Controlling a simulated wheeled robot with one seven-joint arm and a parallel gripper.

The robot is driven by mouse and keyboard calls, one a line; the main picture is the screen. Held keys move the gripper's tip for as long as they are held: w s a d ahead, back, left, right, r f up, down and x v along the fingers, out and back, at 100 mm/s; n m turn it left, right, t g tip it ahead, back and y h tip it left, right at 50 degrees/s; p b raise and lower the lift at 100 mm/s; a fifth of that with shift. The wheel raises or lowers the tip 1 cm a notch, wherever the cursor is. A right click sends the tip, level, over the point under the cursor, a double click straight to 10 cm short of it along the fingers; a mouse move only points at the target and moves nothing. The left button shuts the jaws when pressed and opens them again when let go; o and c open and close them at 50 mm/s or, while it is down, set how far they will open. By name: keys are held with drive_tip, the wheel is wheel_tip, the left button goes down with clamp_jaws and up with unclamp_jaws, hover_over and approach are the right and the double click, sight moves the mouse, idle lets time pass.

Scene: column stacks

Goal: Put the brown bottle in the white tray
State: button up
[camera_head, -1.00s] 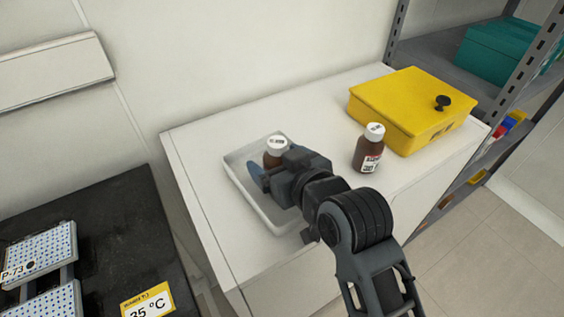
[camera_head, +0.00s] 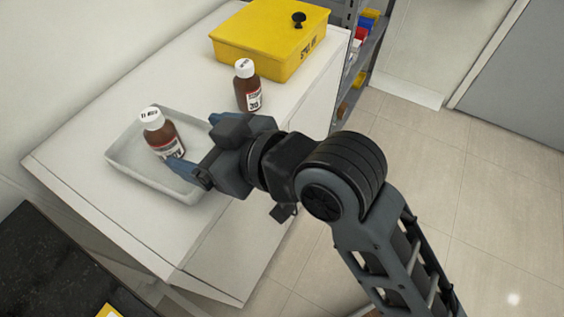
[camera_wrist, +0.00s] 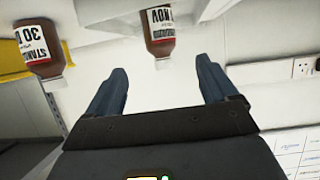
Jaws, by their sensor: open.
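A brown bottle (camera_head: 166,140) with a white cap and label stands in the white tray (camera_head: 118,160). A second, similar brown bottle (camera_head: 247,92) stands on the white counter outside the tray, towards the yellow box. My gripper (camera_head: 194,146) is open and empty, to the right of the bottle in the tray and pointing towards it. In the wrist view, the picture is upside down; the tray's bottle (camera_wrist: 158,30) shows ahead, between the spread fingers (camera_wrist: 160,75) but beyond their tips. The other bottle (camera_wrist: 38,45) shows at the left.
A yellow box (camera_head: 262,40) with a black knob stands on the white counter (camera_head: 110,98) at the back. A grey shelf rack with coloured items is beyond it. A dark bench (camera_head: 45,255) is at the lower left. Open floor (camera_head: 460,190) lies to the right.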

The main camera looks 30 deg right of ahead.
drive_tip(key=s+d+f+m+t+h, duration=0.1)
drive_tip(key=s+d+f+m+h, duration=0.1)
drive_tip(key=s+d+f, duration=0.35)
drive_tip(key=s+d+f+m+t+h, duration=0.1)
drive_tip(key=s+d+f+m+h, duration=0.15)
drive_tip(key=s+d, duration=0.55)
drive_tip(key=s+d+r+m+h, duration=0.1)
drive_tip(key=s+d+r, duration=0.1)
drive_tip(key=s, duration=0.6)
drive_tip(key=s+d+r+m+t+h, duration=0.1)
drive_tip(key=s+d+h, duration=0.1)
drive_tip(key=s, duration=0.6)
drive_tip(key=shift+s+d+r, duration=0.35)
drive_tip(key=shift+s+d, duration=0.05)
drive_tip(key=shift+d, duration=0.05)
